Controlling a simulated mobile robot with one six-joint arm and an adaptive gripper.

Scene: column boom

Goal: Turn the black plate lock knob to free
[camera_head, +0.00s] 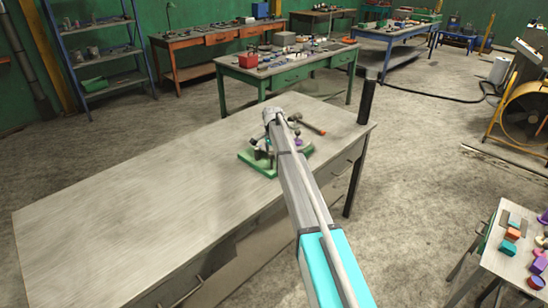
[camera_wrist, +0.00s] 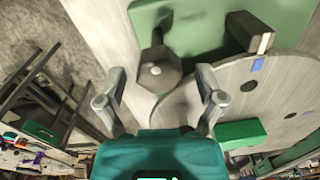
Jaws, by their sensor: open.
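In the wrist view a black, many-sided knob (camera_wrist: 157,72) with a pale centre dot stands on a green base (camera_wrist: 185,22). It lies between the fingertips of my gripper (camera_wrist: 160,78), which is open with a gap on both sides of the knob. I cannot tell whether the knob's height matches the fingers. A round grey plate (camera_wrist: 225,112) with dark holes and a blue mark lies just right of the knob, partly behind the right finger. In the head view my arm hides most of the fixture; its green base (camera_head: 258,166) shows on the grey workbench (camera_head: 130,205).
A second dark part (camera_wrist: 252,32) with a pale tip overhangs the plate's upper edge, and a green block (camera_wrist: 241,133) sits on the plate. In the head view a hammer-like tool (camera_head: 311,127) lies behind the fixture. The workbench's left side is clear.

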